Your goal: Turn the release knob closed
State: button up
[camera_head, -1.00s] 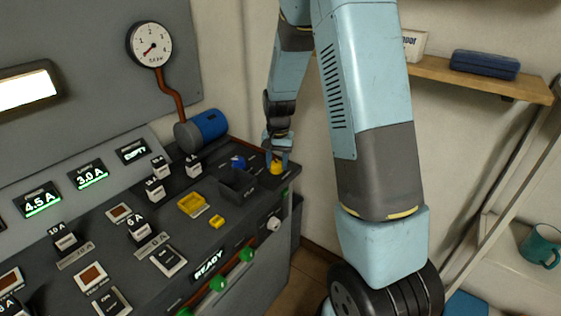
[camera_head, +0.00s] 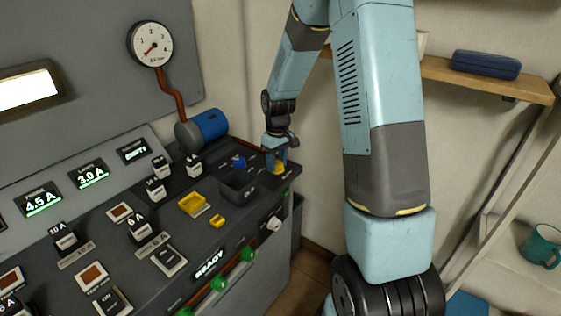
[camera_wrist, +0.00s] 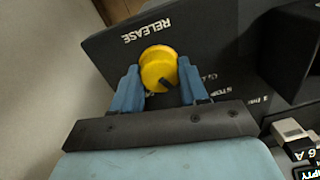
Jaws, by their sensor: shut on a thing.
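The release knob (camera_wrist: 158,68) is a round yellow knob with a dark pointer mark, on a dark panel under the word RELEASE. In the wrist view it sits between the two blue fingers of my gripper (camera_wrist: 157,85), which is shut on it. The pointer mark lies toward the lower right of the knob in that view. In the head view my gripper (camera_head: 277,167) is at the far right corner of the console, and the yellow knob (camera_head: 280,169) is partly hidden by the fingers.
A blue cylinder (camera_head: 208,125) lies behind. Yellow parts (camera_head: 193,204), switches and lit displays cover the console (camera_head: 225,235). A shelf (camera_head: 440,70) is at the right.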

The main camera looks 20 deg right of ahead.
aim_at(278, 161)
jog(key=shift+s+d+f+n, duration=0.1)
jog(key=shift+n, duration=0.85)
jog(key=shift+s+d+f+n, duration=0.1)
jog(key=shift+n, duration=0.85)
jog(key=shift+r, duration=0.1)
jog(key=o, duration=0.7)
jog(key=shift+w, duration=0.1)
jog(key=o, duration=0.4)
jog(key=shift+c, duration=0.2)
jog(key=shift+a, duration=0.1)
jog(key=shift+w+r, duration=0.1)
jog(key=shift+r, duration=0.15)
notch_tip(278, 161, up, 13)
jog(key=shift+w+r, duration=0.15)
